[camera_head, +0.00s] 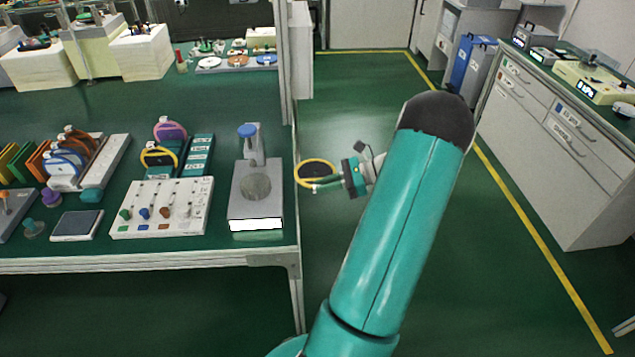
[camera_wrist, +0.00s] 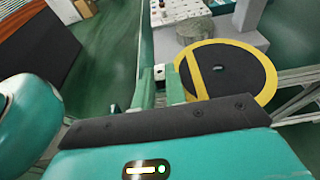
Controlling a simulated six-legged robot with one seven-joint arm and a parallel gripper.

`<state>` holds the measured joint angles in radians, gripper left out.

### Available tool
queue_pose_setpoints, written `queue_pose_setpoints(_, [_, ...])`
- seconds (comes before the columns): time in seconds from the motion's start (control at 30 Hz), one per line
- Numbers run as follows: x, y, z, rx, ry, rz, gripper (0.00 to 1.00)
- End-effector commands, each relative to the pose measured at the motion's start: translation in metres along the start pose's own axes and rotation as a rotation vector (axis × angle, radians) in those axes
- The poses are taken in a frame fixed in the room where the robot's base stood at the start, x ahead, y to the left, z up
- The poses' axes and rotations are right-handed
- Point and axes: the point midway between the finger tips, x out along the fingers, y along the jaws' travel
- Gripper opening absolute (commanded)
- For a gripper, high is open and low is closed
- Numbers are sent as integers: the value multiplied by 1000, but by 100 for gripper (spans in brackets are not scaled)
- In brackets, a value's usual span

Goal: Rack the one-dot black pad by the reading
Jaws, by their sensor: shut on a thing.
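My gripper (camera_head: 338,183) is shut on a black round pad (camera_head: 314,170) with a yellow rim, out past the table's right edge. In the wrist view the fingers (camera_wrist: 168,84) grip the rim of this pad (camera_wrist: 240,75), which shows a yellow bar and one small pale mark. The grey gauge (camera_head: 243,205) with a blue knob stands at the table's right end, left of the held pad; its white display (camera_head: 256,224) shows no readable figure. Another yellow-rimmed black pad (camera_head: 158,157) and a purple-rimmed one (camera_head: 170,130) stand by a teal labelled block (camera_head: 199,158).
A white rack (camera_head: 98,165) holds orange and blue pads at the table's left. A white panel (camera_head: 160,222) with coloured knobs and a flat grey plate (camera_head: 76,226) lie in front. A post (camera_head: 285,65) rises behind the gauge.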

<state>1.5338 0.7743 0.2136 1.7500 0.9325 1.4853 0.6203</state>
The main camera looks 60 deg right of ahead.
Motion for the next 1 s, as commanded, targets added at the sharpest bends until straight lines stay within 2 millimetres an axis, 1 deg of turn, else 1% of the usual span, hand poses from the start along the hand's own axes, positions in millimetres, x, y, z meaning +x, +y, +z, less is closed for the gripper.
queue_pose_setpoints(1.0, [1, 74, 0, 1, 0, 0, 0])
